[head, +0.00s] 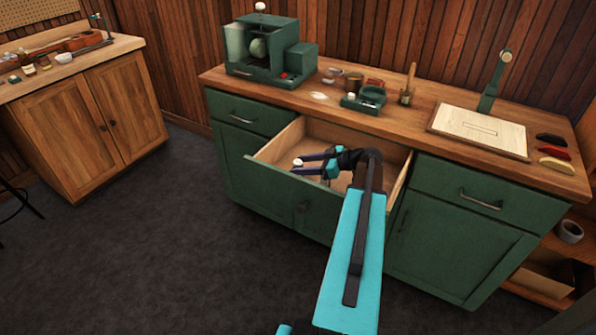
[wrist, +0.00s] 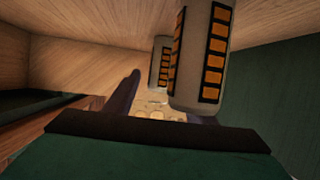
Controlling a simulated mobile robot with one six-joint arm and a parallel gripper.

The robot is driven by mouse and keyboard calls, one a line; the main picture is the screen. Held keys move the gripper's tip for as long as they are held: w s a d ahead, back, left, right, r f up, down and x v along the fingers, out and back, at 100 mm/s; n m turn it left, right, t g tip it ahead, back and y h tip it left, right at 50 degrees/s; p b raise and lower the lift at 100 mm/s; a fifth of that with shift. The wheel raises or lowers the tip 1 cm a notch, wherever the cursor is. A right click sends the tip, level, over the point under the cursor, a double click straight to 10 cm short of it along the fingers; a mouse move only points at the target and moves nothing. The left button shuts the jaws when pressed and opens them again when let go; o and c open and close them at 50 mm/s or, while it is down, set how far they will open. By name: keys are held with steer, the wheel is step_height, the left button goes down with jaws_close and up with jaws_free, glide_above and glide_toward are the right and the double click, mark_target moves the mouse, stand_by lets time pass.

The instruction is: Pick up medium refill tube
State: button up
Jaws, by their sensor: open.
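My gripper (head: 299,164) is open inside the pulled-out drawer (head: 326,131), its dark fingers pointing left. A small pale end of something (head: 297,162) shows by the fingertips in the head view. In the wrist view, a large grey tube (wrist: 201,55) with black-and-orange label strips stands close, covering most of the right finger. A second, smaller-looking grey tube (wrist: 160,62) with a similar label is farther off, between the fingers' lines. The left finger (wrist: 122,95) is apart from both. I cannot tell which tube is the medium one.
The wooden drawer walls surround my gripper. The green cabinet's worktop (head: 228,76) above holds a green machine (head: 268,48), small tins, a pale board (head: 480,128) and coloured items. A second wooden cabinet (head: 90,125) stands at left. The dark floor (head: 150,240) is clear.

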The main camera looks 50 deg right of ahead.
steer(key=shift+c, duration=0.3)
steer(key=c, duration=1.1)
steer(key=shift+r, duration=0.2)
steer(key=shift+r+b, duration=0.65)
steer(key=shift+r, duration=4.2)
